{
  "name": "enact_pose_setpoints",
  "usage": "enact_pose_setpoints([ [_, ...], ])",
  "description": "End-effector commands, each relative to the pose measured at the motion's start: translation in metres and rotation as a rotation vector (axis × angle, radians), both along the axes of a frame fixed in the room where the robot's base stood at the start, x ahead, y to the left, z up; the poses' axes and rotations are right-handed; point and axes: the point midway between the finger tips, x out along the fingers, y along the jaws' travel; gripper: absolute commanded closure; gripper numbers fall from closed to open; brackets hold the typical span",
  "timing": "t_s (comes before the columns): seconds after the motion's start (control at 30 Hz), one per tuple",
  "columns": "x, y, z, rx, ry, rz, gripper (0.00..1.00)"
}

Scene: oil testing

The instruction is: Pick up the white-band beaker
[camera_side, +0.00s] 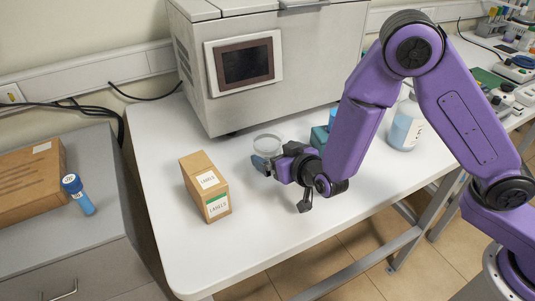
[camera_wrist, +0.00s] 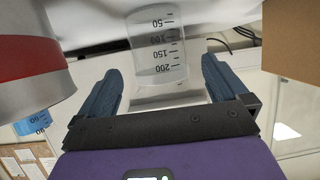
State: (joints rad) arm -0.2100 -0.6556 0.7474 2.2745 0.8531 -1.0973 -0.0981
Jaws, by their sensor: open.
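A clear beaker (camera_side: 267,142) stands on the white table in front of the large grey machine. In the wrist view the beaker (camera_wrist: 158,45) appears upside down, with dark graduation marks from 50 to 200. A white band cannot be made out clearly on it. My gripper (camera_side: 268,165) is low over the table at the near side of the beaker. In the wrist view my gripper (camera_wrist: 161,70) is open, with one blue finger to each side of the beaker and visible gaps between. The beaker's lower part is partly hidden by the gripper in the side view.
A cardboard label box (camera_side: 204,187) stands left of my gripper. Teal and blue objects (camera_side: 320,136) are partly hidden behind my arm. A bottle of blue liquid (camera_side: 405,126) stands farther right. A red-banded grey object (camera_wrist: 30,55) looms close in the wrist view. The front table area is clear.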

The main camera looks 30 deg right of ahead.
Motion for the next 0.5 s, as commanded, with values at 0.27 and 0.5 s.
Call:
enact_pose_setpoints([
  [0.27, 0.026, 0.0, -0.009, 0.001, -0.001, -0.003, 0.0],
  [0.5, 0.048, 0.002, -0.019, 0.001, 0.0, -0.001, 0.0],
])
